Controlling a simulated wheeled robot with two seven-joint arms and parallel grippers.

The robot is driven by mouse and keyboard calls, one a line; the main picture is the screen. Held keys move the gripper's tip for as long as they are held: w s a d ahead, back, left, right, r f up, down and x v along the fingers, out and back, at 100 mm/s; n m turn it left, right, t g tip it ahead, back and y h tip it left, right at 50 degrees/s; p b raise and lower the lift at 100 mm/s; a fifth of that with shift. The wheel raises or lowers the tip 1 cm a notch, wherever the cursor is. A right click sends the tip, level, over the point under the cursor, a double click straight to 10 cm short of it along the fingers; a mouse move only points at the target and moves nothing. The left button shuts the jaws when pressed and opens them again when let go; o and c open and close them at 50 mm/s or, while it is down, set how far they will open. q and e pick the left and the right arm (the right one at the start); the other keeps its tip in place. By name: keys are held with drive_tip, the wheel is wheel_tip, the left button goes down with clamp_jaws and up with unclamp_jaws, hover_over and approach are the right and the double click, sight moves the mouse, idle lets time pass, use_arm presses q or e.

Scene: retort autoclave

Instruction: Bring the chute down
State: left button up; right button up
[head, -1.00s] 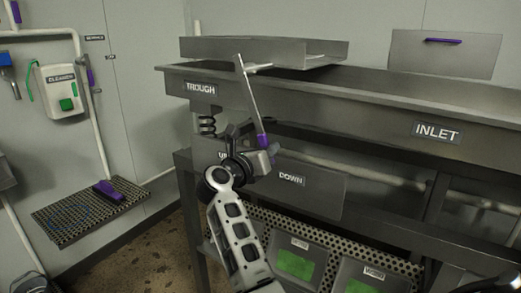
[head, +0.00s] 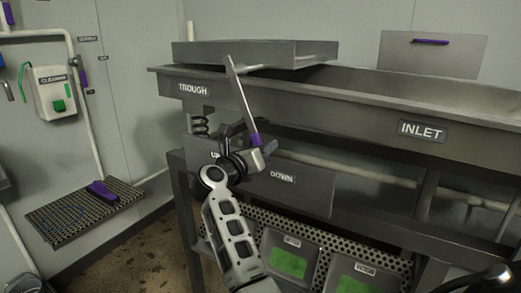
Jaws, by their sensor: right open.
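The chute is likely the shallow grey metal tray (head: 240,52) above the left end of the trough, raised over its rim. My left gripper is not in view.
The trough (head: 330,105) runs right to the INLET label (head: 422,130). A spring (head: 200,125) sits under its left end. Below are bins with green contents (head: 288,263). At left are a perforated shelf (head: 75,217) and a wall dispenser (head: 55,90).

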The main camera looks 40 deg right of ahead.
use_arm(q)
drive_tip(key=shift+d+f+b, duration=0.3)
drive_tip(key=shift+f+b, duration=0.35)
drive_tip(key=shift+b, duration=1.2)
use_arm(e)
drive_tip(key=v, duration=1.6)
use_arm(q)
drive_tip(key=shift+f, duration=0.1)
